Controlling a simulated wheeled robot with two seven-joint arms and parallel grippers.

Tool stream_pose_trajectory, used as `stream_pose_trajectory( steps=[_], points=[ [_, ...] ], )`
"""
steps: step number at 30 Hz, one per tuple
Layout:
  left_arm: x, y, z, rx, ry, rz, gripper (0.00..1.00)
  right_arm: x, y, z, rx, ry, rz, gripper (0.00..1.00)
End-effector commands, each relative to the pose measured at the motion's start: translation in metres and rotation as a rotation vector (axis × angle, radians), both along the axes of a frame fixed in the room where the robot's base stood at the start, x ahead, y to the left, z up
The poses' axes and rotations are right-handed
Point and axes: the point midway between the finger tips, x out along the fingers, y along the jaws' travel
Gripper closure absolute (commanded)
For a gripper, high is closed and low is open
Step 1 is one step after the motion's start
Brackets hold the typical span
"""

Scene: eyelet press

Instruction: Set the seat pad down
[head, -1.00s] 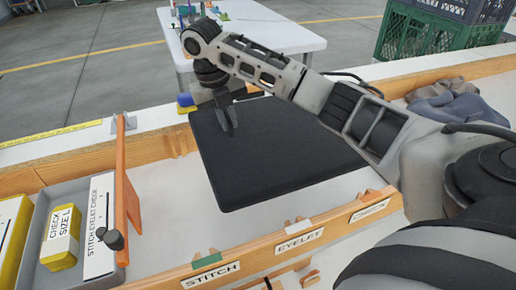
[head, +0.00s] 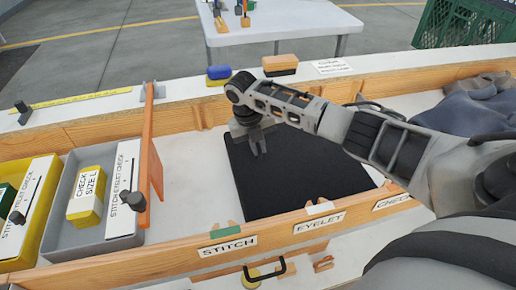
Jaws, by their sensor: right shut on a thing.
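The seat pad is a flat black square pad (head: 290,178). It lies flat or nearly flat inside the long wood-edged bay of the bench, behind the STITCH (head: 227,246) and EYELET (head: 319,223) labels. I cannot tell whether it rests fully on the white floor (head: 195,190). My right gripper (head: 257,148) points down and is shut on the pad's far edge, near its far left corner. My right arm passes above the pad's far right part and hides some of it. My left gripper is not in view.
An orange upright divider (head: 152,150) stands left of the pad. Left of it are a grey bin (head: 125,222) with a yellow CHECK SIZE L box (head: 88,198) and a yellow bin (head: 40,235). Blue (head: 218,73) and orange-brown (head: 280,64) blocks sit on the back ledge. Grey cloth (head: 465,108) lies right.

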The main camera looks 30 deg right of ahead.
Motion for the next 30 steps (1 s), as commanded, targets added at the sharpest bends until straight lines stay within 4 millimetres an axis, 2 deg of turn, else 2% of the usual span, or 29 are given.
stream_pose_trajectory(
  steps=[3, 9, 10, 12, 20, 23, 26, 30],
  points=[
    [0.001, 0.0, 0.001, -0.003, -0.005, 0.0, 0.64, 0.0, 0.0, -0.009, 0.001, -0.001, 0.001, 1.0],
    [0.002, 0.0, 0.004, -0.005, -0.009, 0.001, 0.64, 0.0, 0.0, -0.009, 0.0, -0.002, 0.001, 1.0],
    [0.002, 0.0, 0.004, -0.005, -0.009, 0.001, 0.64, 0.0, 0.0, -0.01, 0.002, -0.001, 0.001, 0.81],
    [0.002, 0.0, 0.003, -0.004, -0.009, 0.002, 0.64, 0.0, 0.0, -0.01, 0.001, -0.001, 0.001, 0.68],
    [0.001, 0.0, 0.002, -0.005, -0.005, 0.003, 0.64, 0.0, 0.0, -0.009, 0.001, -0.001, 0.0, 0.68],
    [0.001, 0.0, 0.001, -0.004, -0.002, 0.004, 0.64, 0.001, 0.001, -0.003, 0.001, -0.002, 0.0, 0.68],
    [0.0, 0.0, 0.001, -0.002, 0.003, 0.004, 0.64, 0.003, 0.004, 0.011, 0.002, -0.005, 0.001, 0.68],
    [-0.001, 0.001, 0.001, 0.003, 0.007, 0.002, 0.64, 0.005, 0.009, 0.04, 0.002, -0.006, 0.002, 0.68]
  ],
)
